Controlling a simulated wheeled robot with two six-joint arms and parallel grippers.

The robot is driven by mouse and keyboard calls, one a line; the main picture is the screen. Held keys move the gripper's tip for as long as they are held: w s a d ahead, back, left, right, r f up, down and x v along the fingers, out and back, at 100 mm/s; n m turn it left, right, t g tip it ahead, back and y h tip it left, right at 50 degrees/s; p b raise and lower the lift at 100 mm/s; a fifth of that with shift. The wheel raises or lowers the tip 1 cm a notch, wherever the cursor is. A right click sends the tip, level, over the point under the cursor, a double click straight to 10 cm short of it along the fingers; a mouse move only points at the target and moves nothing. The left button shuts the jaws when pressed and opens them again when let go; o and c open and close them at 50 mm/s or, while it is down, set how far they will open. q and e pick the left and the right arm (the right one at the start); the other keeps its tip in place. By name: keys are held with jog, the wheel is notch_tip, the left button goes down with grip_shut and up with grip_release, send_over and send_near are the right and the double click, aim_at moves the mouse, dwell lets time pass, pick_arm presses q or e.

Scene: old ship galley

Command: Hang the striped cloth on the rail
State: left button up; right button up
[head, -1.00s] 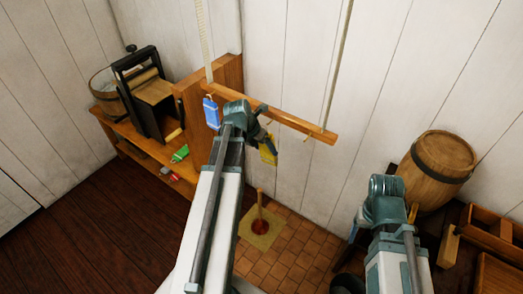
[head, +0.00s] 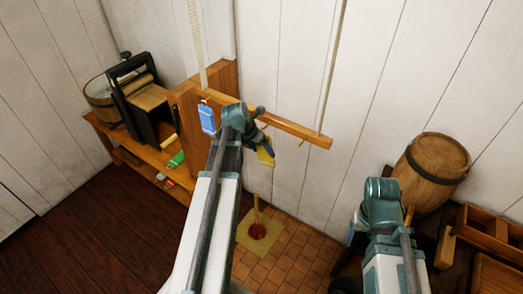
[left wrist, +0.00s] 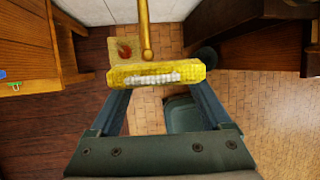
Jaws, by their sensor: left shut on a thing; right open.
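The rail (head: 295,128) is a wooden bar hung on two ropes in front of the white plank wall, with small hooks below it. My left gripper (head: 263,138) is beside the middle of the rail, shut on a yellow cloth (head: 265,154). In the left wrist view the cloth (left wrist: 120,76) has a white band and spans both fingertips. A brass hook (left wrist: 145,35) with a ball end shows right beside the cloth; whether they touch I cannot tell. A blue cloth (head: 207,119) hangs at the rail's left end. My right gripper (head: 384,205) is low at right, its fingers mostly hidden.
A wooden bench (head: 137,147) with a roller wringer (head: 145,95) stands at left. A barrel (head: 434,170) and wooden crates (head: 490,228) are at right. A stick (head: 257,210) stands on a mat on the tiled floor below the rail. The wall right of the rail is clear.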

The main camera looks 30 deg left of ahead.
pick_arm(q)
jog(key=shift+w, duration=0.4)
dwell(0.5)
jog(key=shift+w+f, duration=0.1)
jog(key=shift+w, duration=0.25)
jog(key=shift+w+d, duration=0.1)
jog(key=shift+w+f+b, duration=0.25)
jog(key=shift+f+b, duration=0.2)
jog(key=shift+b, duration=0.1)
dwell(0.8)
dwell(0.4)
jog(key=o, duration=1.2)
jog(key=shift+r, duration=0.1)
